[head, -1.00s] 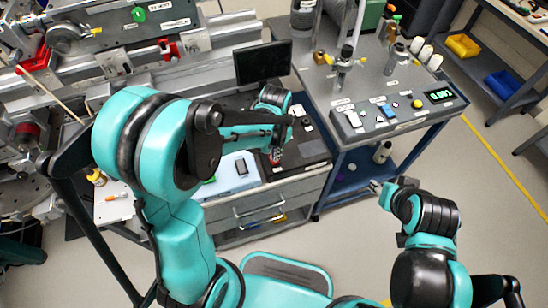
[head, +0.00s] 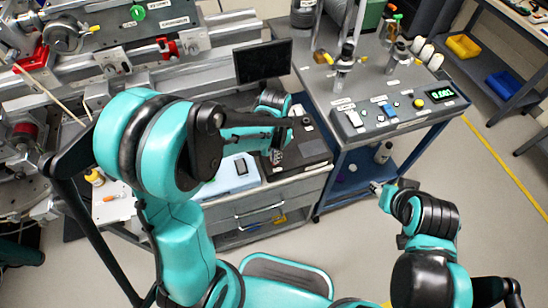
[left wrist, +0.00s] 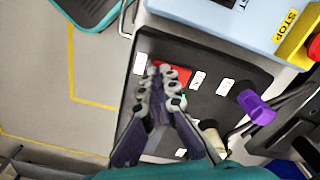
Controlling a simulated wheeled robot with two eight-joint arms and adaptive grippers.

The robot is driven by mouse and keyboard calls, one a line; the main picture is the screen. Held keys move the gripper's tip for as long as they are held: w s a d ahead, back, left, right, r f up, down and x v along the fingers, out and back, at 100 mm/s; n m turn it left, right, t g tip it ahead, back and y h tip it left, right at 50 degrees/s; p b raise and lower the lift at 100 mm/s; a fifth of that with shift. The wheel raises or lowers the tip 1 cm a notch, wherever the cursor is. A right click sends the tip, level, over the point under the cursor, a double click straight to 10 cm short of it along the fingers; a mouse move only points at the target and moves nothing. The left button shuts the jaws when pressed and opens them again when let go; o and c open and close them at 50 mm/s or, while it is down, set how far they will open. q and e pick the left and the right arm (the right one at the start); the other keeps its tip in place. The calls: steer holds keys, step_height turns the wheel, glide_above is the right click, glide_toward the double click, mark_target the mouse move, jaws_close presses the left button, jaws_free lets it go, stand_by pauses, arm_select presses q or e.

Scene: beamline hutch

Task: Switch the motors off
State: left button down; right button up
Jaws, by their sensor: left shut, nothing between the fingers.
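A black control box (head: 312,150) lies on the bench top in the head view. In the left wrist view the same box (left wrist: 215,62) carries a red switch (left wrist: 183,72), white labels, a purple knob (left wrist: 257,107) and a small green spot. My left gripper (head: 276,156) is over the box. In the wrist view its shut, empty fingertips (left wrist: 166,80) are in front of the red switch and hide part of it. I cannot tell whether they touch it.
A light blue box (left wrist: 235,18) with a yellow STOP label and red button (left wrist: 314,46) is beside the black box. A monitor (head: 263,62) stands behind. A grey cart (head: 385,95) with a green-digit display (head: 442,95) is to the right. Floor in front is open.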

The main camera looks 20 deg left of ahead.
arm_select(q)
steer(key=shift+f, duration=0.2)
steer(key=shift+r, duration=0.1)
step_height(320, 180, up, 7)
steer(key=p, duration=0.5)
stand_by(0.7)
steer(key=s+a+r+n+t+b, duration=0.1)
steer(key=s+a+r+n+t, duration=0.1)
steer(key=s+r, duration=0.3)
steer(key=s+a+r+n+t, duration=0.2)
steer(key=s+r+n+t, duration=0.1)
steer(key=s+r+t, duration=0.2)
steer(key=shift+s+a+b, duration=0.15)
steer(key=shift+a+b, duration=0.2)
